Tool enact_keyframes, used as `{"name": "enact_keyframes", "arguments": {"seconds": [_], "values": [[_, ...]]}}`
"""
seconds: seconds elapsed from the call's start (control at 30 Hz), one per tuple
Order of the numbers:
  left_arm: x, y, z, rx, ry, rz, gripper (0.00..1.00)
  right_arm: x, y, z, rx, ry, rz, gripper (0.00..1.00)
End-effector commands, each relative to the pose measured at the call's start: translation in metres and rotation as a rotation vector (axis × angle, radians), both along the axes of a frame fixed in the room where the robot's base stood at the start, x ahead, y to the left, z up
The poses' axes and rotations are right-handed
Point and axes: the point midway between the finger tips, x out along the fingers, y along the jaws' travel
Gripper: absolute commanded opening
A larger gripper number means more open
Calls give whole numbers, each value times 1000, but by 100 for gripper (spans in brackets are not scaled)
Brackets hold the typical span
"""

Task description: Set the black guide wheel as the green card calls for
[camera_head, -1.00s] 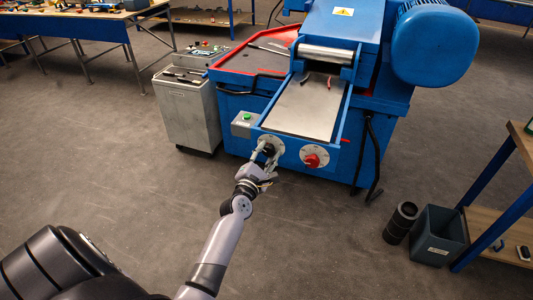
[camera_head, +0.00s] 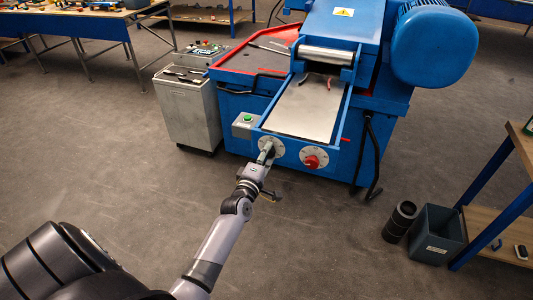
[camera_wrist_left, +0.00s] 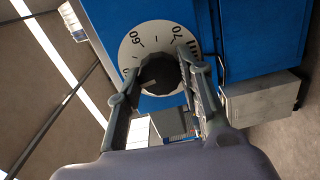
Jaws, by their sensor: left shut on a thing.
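The black guide wheel (camera_wrist_left: 160,74) sits on a white round dial (camera_wrist_left: 133,48) on the front of the blue machine. In the left wrist view, "60" and "70" can be read on the dial, with dark tick marks between and beyond them. My left gripper (camera_wrist_left: 160,65) is shut on the wheel, one finger on each side. In the head view my left gripper (camera_head: 266,153) mostly hides the wheel, and the dial (camera_head: 278,143) shows around it. A green-edged item (camera_head: 529,128) is cut off at the right edge; I cannot tell if it is the card. My right gripper is not in view.
A red knob (camera_head: 312,161) on a second white dial is close to the right of the wheel. A box with a green button (camera_head: 246,118) is just left. A grey cabinet (camera_head: 188,108) stands left, and a bin (camera_head: 438,236) stands on the floor at right.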

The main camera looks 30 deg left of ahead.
Motion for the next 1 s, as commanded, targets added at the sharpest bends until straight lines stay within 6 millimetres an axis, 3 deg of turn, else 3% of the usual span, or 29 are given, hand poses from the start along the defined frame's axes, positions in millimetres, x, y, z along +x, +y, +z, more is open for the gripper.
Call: {"name": "enact_keyframes", "arguments": {"seconds": [0.3,0.87,0.9,1.0], "values": [[0,-1,-1,127,34,-1,6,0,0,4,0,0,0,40],[0,-1,-2,152,41,-2,6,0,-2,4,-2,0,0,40],[0,-1,-2,152,41,-2,36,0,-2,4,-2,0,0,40],[0,-1,-2,152,41,-2,42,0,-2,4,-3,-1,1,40]]}}
